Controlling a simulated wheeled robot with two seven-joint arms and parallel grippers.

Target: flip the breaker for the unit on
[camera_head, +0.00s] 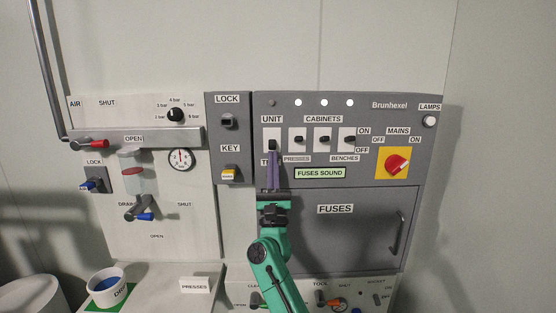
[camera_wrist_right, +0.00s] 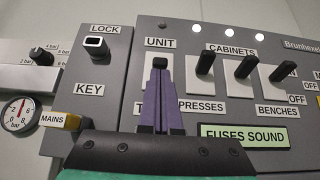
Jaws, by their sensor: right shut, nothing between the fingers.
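The unit breaker (camera_head: 272,145) is a black lever on a white plate under the UNIT label, at the left of the grey panel. Its black end (camera_wrist_right: 160,63) shows just above my fingertips in the right wrist view. In the head view it sits lower on its plate than the cabinet levers do on theirs. My right gripper (camera_head: 273,156) is shut and empty, its purple fingers pointing up at the lever from below. Whether the tips touch the lever I cannot tell. The fingers hide the lower plate and part of a label. My left gripper is not in view.
Three cabinet breakers (camera_head: 325,139) stand close to the right, beside ON and OFF labels. The lamp above UNIT (camera_head: 270,103) is dark; three others are lit. A red mains switch (camera_head: 397,163) is farther right. The key block (camera_head: 228,174) is close on the left.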

